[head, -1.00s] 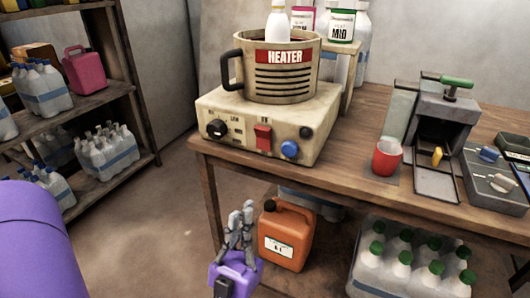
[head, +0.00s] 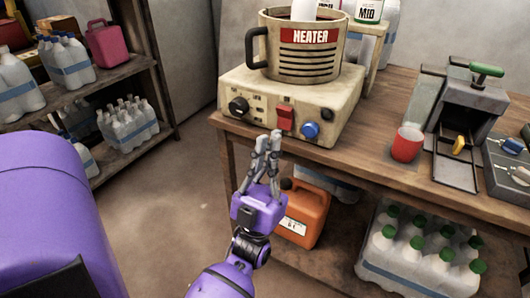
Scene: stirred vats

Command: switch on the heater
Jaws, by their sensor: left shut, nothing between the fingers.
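The heater (head: 240,78) is a cream box on the left end of the wooden table, with a large pot labelled HEATER (head: 298,62) on top. Its front has a black knob (head: 238,106), a red switch (head: 285,118) and a blue button (head: 310,130). A white bottle (head: 329,9) stands in the pot, cut off by the top of the picture. My left gripper (head: 271,136) is shut and empty, fingers pointing up, just below the red switch in the picture. I cannot tell whether it touches the panel. My right gripper is out of view.
Below are an orange canister (head: 303,214) and a pack of green-capped bottles (head: 410,250). Shelves with bottles (head: 128,125) stand left.

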